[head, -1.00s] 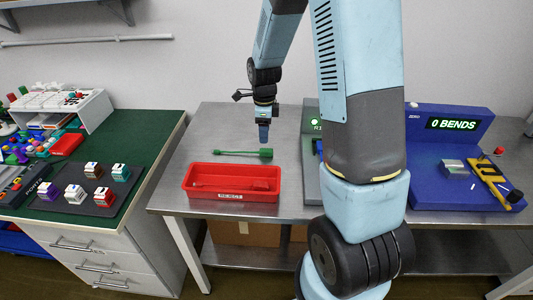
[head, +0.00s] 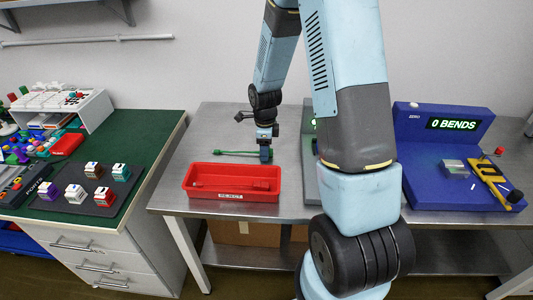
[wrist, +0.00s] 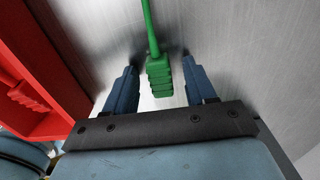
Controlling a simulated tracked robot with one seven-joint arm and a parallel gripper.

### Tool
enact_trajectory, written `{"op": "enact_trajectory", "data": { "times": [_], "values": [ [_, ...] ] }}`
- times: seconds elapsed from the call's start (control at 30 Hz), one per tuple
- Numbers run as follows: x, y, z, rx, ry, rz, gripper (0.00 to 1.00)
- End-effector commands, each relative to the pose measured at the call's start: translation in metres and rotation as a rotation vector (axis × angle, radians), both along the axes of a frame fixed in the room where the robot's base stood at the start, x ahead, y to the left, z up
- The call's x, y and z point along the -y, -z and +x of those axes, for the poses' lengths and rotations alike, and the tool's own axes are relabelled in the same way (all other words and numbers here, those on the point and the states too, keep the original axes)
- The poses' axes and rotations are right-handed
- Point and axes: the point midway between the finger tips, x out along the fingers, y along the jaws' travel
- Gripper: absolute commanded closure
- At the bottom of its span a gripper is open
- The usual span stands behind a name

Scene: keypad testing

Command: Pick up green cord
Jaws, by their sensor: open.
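The green cord (head: 237,152) lies on the metal table behind the red tray, its thin part running left and its thick ribbed end at the right. In the wrist view the ribbed end (wrist: 160,76) sits between the two blue fingers of my gripper (wrist: 159,86), with a gap on both sides. My gripper (head: 265,154) is open and low at the cord's thick end, partly hiding it in the head view. The far end of the thin part is out of the wrist view.
The red reject tray (head: 231,196) stands just in front of the cord and holds a red piece. It also shows at the left of the wrist view (wrist: 75,92). A blue bend tester (head: 432,160) is at the right. A green-topped bench (head: 150,135) with keycaps is at the left.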

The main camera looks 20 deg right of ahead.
Motion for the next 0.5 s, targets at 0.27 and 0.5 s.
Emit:
{"op": "enact_trajectory", "data": {
  "times": [0.27,0.5],
  "values": [
    [0.0003,-0.0003,0.0001,0.0,0.001,0.0,0.67],
    [0.0004,-0.0004,0.0002,0.0,0.001,0.0,0.9]
  ]
}}
